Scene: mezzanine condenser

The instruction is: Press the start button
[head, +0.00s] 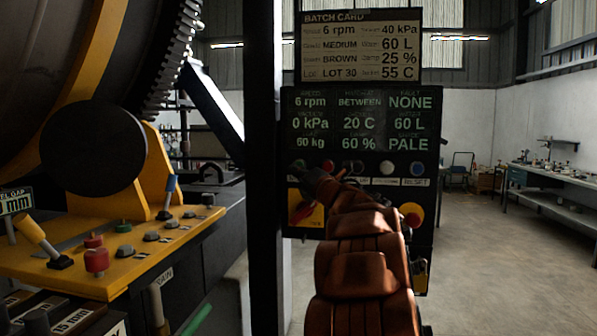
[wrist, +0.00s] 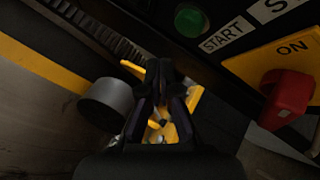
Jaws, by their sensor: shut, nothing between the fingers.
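The green start button (wrist: 189,20) is at the top of the wrist view, on a dark panel, with a white START label (wrist: 222,37) to its right. My gripper (wrist: 166,76) is shut and empty. Its fingertips appear below the button in that view; I cannot tell the exact gap, but no contact is visible. In the head view my gripper (head: 311,174) is in front of the left end of the button row on the control panel (head: 285,130), and the arm covers part of the panel.
A red rotary switch (wrist: 288,97) on a yellow ON plate is right of the button. A red button (head: 328,166) and a white button (head: 387,168) share the row. Open floor lies right.

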